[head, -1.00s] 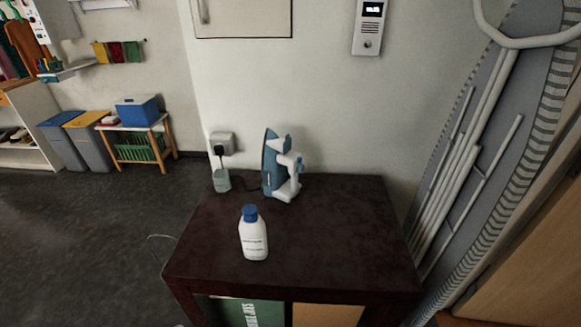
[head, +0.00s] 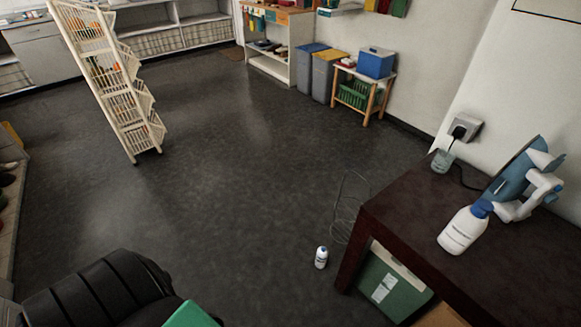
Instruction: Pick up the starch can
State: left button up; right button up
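A smaller white container with a dark cap (head: 321,257) stands on the floor, left of the table. I cannot tell from the labels which one is the starch can. Neither of my grippers is in view.
A white wire rack (head: 105,75) stands at the upper left. Bins (head: 325,75) and a small wooden stand with a blue box (head: 376,63) line the wall. The middle floor is clear.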

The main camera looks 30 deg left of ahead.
aim_at(321, 257)
jog(key=k+j+u, duration=0.2)
jog(key=j+u, duration=0.2)
jog(key=i+j+z, duration=0.6)
jog(key=j+z, duration=0.3)
jog(key=j, duration=0.15)
jog(key=i, duration=0.05)
